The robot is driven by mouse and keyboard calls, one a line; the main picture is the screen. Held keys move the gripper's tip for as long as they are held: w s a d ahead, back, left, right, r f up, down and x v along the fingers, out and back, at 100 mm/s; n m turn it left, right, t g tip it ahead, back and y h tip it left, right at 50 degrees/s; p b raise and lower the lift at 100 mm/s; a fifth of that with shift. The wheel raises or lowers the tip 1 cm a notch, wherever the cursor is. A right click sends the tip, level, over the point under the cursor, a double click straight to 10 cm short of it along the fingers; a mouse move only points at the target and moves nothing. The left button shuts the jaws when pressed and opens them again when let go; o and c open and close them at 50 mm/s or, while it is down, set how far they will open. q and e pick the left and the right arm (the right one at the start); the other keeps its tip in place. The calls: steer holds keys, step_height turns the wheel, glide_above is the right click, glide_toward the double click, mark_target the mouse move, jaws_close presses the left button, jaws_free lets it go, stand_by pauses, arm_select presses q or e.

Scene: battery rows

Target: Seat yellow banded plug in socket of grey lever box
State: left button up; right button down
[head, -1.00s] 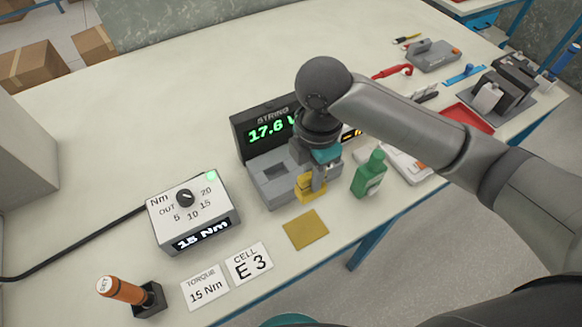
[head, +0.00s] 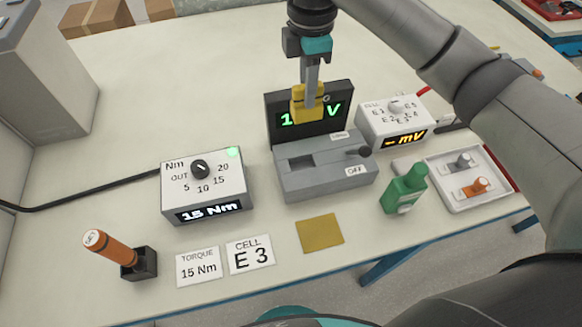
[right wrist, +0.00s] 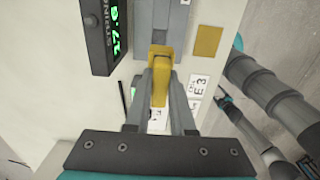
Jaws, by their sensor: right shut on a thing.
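My right gripper (head: 308,92) is shut on the yellow plug (head: 306,106) and holds it in the air. In the head view the plug hangs in front of the green-lit STRING display, above the grey lever box (head: 322,184). The right wrist view shows the plug (right wrist: 160,85) between the two fingers (right wrist: 160,100). The box has a dark rectangular socket (head: 301,162) in its top at the left. Its dark-knobbed lever (head: 359,152) is at the right, between two labels, the front one reading OFF. My left gripper is not in view.
A yellow-brown square (head: 320,232) lies in front of the box. A cell-selector meter (head: 397,120) stands behind right.

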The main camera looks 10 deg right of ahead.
mark_target(305, 119)
steer(key=shift+w+f, duration=0.15)
steer(key=shift+f, duration=0.15)
step_height(305, 119, down, 19)
steer(key=b, duration=0.3)
steer(key=shift+a+f, duration=0.1)
steer(key=c, duration=0.8)
jaws_free()
steer(key=shift+f, duration=0.15)
steer(key=shift+o, duration=0.2)
step_height(305, 119, up, 12)
steer(key=shift+r+p, duration=0.2)
steer(key=shift+p, duration=0.75)
